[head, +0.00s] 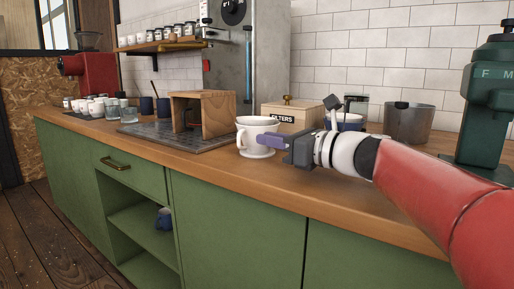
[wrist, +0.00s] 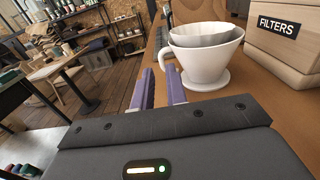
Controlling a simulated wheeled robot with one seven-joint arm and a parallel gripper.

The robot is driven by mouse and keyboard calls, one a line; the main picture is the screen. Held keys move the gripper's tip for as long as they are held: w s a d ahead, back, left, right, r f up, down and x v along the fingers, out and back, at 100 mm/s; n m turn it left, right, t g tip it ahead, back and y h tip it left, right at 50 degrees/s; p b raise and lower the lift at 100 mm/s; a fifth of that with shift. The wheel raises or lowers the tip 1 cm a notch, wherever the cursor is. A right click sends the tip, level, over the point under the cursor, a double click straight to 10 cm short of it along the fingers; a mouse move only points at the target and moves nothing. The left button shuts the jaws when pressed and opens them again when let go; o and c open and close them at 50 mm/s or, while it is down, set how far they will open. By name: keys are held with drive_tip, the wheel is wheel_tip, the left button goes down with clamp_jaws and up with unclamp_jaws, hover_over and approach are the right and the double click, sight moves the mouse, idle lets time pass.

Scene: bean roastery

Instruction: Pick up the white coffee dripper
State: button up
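The white coffee dripper (head: 255,131) stands upright on the wooden counter, with its round base flange on the wood. The handle is just beyond the fingertips; contact cannot be told.
A wooden filters box (head: 291,116) stands close behind the dripper, and also shows in the wrist view (wrist: 282,46). A wooden stand (head: 203,113) is on a dark mat to the left. A metal bin (head: 409,123) and green grinder (head: 487,110) stand right. The counter's front edge is close.

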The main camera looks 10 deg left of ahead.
sight(251, 149)
wheel_tip(251, 149, down, 2)
drive_tip(key=shift+f, duration=0.15)
drive_tip(key=shift+r+x, duration=0.2)
drive_tip(key=shift+x, duration=0.9)
drive_tip(key=shift+p+x, duration=0.3)
drive_tip(key=shift+x, duration=2.35)
clamp_jaws()
drive_tip(key=shift+r, duration=0.15)
